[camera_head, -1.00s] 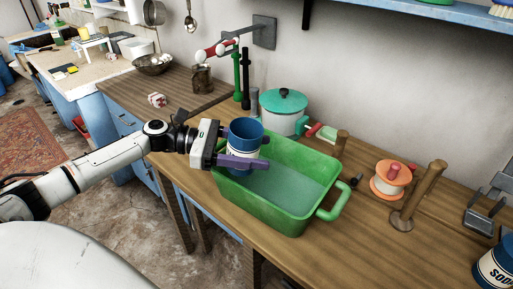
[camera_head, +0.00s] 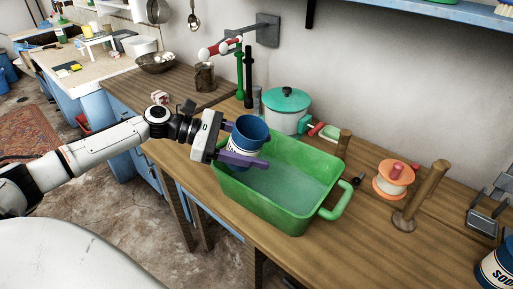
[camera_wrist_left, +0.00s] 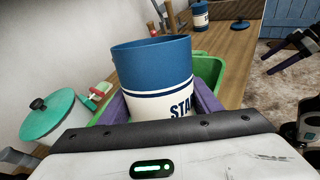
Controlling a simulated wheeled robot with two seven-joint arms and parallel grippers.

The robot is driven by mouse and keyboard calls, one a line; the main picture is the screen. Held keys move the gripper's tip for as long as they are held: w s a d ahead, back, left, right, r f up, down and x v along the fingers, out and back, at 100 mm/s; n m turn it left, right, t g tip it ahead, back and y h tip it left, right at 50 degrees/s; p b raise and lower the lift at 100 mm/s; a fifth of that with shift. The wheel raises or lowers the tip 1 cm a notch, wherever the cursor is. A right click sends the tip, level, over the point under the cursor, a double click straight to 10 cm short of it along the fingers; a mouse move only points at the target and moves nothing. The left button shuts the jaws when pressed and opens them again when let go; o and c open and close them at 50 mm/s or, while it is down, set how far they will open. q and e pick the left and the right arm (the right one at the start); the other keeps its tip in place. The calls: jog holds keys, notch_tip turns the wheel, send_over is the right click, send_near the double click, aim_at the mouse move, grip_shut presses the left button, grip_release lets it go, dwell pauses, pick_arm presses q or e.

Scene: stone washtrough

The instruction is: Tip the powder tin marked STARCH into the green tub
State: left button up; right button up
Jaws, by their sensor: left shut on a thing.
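The STARCH tin (camera_head: 249,134), blue above and cream below, is held in my left gripper (camera_head: 240,159) over the left end of the green tub (camera_head: 263,206). The tin leans a little to the right in the head view, and its open top faces up. In the left wrist view the tin (camera_wrist_left: 155,75) shows the letters "STA" between the purple fingers, with the green tub (camera_wrist_left: 208,68) behind it. The tub stands on the wooden counter, and its visible floor looks pale green. No powder is seen falling.
A white pot with a teal lid (camera_head: 286,101) stands behind the tub. An orange spool (camera_head: 393,181) and a wooden post (camera_head: 420,196) stand to its right. A blue SODA tin (camera_head: 496,268) is at the lower right. Green and black upright rods (camera_head: 240,76) stand behind the gripper.

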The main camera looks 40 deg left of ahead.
pick_arm(q)
jog(key=shift+a+f+m+g+y, duration=0.1)
jog(key=shift+a+m+g+y, duration=0.15)
jog(key=shift+y, duration=0.65)
jog(key=shift+m+g+y, duration=0.25)
jog(key=shift+y, duration=0.15)
jog(key=shift+a+f+y, duration=0.1)
jog(key=shift+f+y, duration=0.15)
jog(key=shift+y, duration=0.25)
jog(key=shift+f+m+g+y, duration=0.1)
jog(key=shift+m+g+y, duration=0.2)
jog(key=shift+y, duration=0.2)
jog(key=shift+f+y, duration=0.2)
jog(key=shift+y, duration=0.2)
dwell(0.5)
